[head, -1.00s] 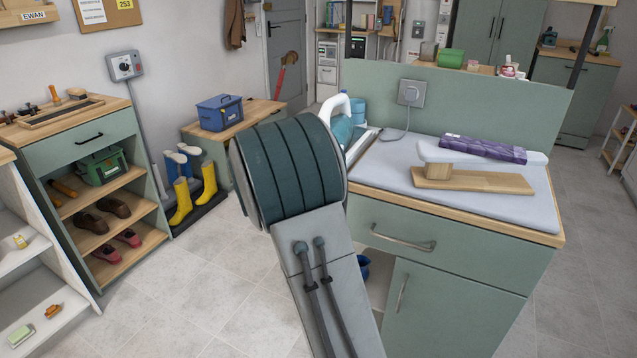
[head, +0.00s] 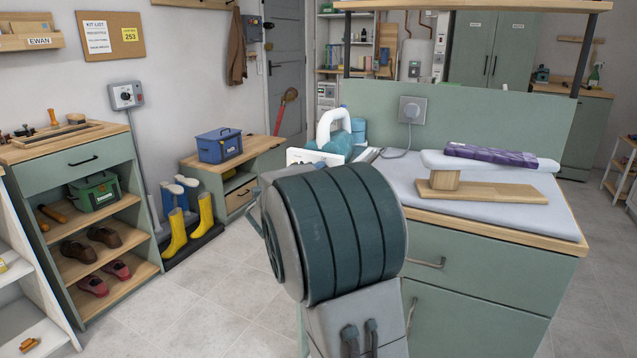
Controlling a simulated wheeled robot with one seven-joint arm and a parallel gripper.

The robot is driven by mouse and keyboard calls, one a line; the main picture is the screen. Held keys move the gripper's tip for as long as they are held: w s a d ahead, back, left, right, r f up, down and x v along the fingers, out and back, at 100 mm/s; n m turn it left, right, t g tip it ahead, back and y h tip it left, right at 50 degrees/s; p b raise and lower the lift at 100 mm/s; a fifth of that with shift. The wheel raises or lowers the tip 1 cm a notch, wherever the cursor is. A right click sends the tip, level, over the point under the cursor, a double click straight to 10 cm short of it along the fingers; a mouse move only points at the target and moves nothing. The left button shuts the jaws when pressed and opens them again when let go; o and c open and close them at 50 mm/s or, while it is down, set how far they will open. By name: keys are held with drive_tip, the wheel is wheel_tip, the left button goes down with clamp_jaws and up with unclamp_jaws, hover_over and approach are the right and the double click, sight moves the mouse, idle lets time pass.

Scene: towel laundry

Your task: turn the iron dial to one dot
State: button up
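The iron (head: 343,140), teal with a white looped handle, stands at the back left end of the ironing counter (head: 478,215). Its lower part is partly covered by a white panel and by my arm. I cannot make out its dial or any dot marks from here. My arm's large dark green joint fills the middle foreground, in front of the counter's left end.
A wooden sleeve board (head: 480,190) with a folded purple cloth (head: 490,154) stands on the counter. A wall socket (head: 411,109) with a cord is behind. A blue toolbox (head: 219,145) and yellow boots (head: 205,212) are at left.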

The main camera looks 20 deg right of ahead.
drive_tip(key=shift+a+f, duration=0.1)
idle(0.3)
drive_tip(key=o, duration=1)
drive_tip(key=shift+c, duration=0.2)
drive_tip(key=shift+a, duration=0.1)
drive_tip(key=p+v, duration=0.1)
drive_tip(key=v, duration=1.2)
drive_tip(key=shift+s+a, duration=0.25)
drive_tip(key=shift+s, duration=0.05)
